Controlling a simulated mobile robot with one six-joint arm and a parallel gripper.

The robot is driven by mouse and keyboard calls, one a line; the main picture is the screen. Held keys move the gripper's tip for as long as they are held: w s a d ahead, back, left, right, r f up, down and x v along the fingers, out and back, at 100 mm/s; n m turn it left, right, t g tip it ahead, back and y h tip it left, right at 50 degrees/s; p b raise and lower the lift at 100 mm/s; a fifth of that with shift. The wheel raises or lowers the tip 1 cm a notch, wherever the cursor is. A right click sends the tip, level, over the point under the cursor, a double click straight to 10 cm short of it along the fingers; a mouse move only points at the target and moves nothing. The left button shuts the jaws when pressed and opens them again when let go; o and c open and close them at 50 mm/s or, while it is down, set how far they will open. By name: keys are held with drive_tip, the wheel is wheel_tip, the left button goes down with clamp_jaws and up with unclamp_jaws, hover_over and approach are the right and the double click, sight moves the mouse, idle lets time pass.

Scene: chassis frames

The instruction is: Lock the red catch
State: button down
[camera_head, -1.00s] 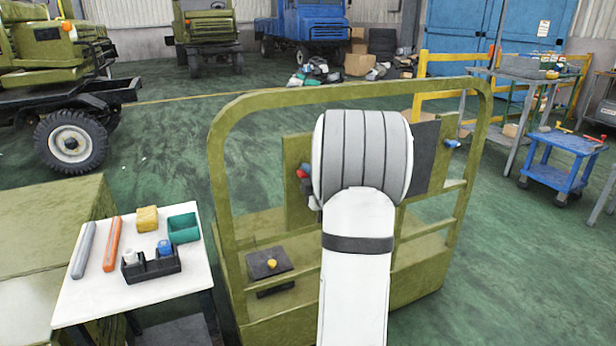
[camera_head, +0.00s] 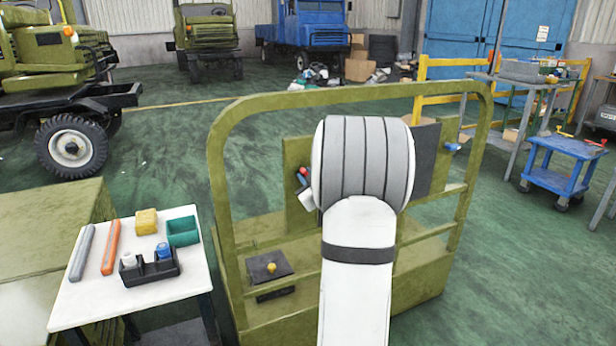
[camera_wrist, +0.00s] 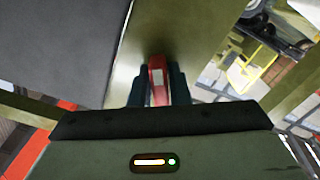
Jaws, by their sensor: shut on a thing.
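The red catch (camera_wrist: 158,80) shows in the wrist view between the two dark fingers of my gripper (camera_wrist: 159,88), against an olive panel (camera_wrist: 165,30). The fingers are shut on it. In the head view a small red part of the catch (camera_head: 303,171) shows at the left edge of my white and grey arm, on the olive chassis frame (camera_head: 222,190). My arm hides most of the catch's surroundings and my gripper in that view.
A white table (camera_head: 75,305) at the left holds a black caddy, a green bin, a yellow block and two bars. A dark plate with a yellow knob (camera_head: 271,267) sits low on the frame. A blue cart (camera_head: 562,178) stands at the right. Green floor is clear behind the frame.

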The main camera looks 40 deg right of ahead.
drive_tip(key=m+p, duration=0.1)
drive_tip(key=m, duration=0.4)
drive_tip(key=shift+m, duration=0.3)
drive_tip(key=shift+p, duration=0.3)
drive_tip(key=c, duration=1.4)
unclamp_jaws()
drive_tip(key=shift+s, duration=0.1)
drive_tip(key=v, duration=0.7)
drive_tip(key=shift+s, duration=0.35)
